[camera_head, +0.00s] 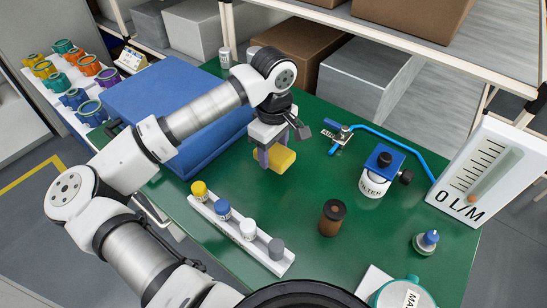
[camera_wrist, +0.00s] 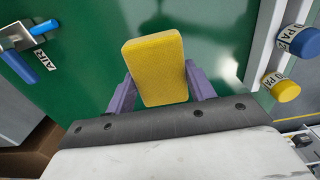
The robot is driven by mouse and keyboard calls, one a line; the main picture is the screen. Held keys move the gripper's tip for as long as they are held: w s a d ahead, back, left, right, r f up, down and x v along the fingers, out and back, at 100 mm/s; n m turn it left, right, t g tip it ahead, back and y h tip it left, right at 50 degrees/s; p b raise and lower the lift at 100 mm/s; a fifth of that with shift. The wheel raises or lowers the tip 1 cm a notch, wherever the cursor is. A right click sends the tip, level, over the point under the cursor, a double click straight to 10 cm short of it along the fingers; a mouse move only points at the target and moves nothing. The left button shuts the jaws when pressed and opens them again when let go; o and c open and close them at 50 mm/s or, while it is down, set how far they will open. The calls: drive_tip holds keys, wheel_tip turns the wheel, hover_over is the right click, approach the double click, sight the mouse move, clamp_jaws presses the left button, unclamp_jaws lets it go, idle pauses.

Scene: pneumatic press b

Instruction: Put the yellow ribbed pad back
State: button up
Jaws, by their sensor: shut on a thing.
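A yellow pad (camera_head: 275,160) is between the purple fingers of my gripper (camera_head: 273,153), over the green table. In the wrist view the pad (camera_wrist: 154,65) is a rounded yellow block that sticks out past the fingertips. My gripper (camera_wrist: 160,92) is shut on its sides. No ribs can be made out on the faces I see. I cannot tell how high the pad is above the table. No place marked for the pad can be made out.
A white rack (camera_head: 217,222) holds yellow, blue, white and grey cylinders in front of my gripper. A big blue box (camera_head: 165,92) is at left. A blue air valve (camera_head: 340,136), filter (camera_head: 375,180), brown cylinder (camera_head: 332,218) and flow meter (camera_head: 486,160) are at right. Green table lies bare between them.

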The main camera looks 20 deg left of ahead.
sight(274, 162)
drive_tip(key=shift+f, duration=2.4)
drive_tip(key=shift+f+b, duration=0.25)
drive_tip(key=shift+b, duration=0.15)
drive_tip(key=o, duration=1.1)
drive_tip(key=shift+r, duration=0.1)
drive_tip(key=shift+r+p, duration=0.25)
drive_tip(key=shift+p, duration=0.85)
